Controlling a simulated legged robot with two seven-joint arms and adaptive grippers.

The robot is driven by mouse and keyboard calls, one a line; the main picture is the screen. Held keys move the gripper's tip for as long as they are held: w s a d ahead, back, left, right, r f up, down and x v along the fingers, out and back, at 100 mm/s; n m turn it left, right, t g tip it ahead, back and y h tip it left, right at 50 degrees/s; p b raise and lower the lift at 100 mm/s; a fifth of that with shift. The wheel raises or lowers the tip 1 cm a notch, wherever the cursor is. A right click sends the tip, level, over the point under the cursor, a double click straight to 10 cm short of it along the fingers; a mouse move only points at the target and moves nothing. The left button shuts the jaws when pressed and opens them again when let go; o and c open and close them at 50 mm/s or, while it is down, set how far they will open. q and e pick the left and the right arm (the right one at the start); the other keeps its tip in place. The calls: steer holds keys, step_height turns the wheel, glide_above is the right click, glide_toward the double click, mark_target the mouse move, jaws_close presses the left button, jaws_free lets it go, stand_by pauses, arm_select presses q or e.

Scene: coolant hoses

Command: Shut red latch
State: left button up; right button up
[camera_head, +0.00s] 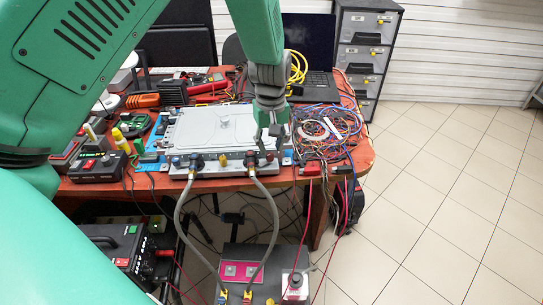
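My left gripper (273,140) reaches down over the front right corner of a pale grey flat unit (210,130) on the table. Its fingertips are just above and behind the right hose fitting (250,160); the gap between them is too small to read. A left hose fitting (196,161) sits on the same front edge. A grey hose (272,205) runs down from the right fitting, and another (178,215) from the left one. Small red parts show beside the fittings; I cannot tell which is the red latch or how it stands. My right gripper is not in view.
Tangled cables (325,130) lie right of the unit on the red table (345,168). A black box (98,166) and tools stand left. A laptop (315,85) is behind. A box with a pink panel (240,270) stands below in front. The tiled floor at right is clear.

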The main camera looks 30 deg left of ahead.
mark_target(271, 155)
arm_select(q)
steer(key=shift+a+f, duration=0.15)
steer(key=shift+f, duration=1.65)
jaws_close()
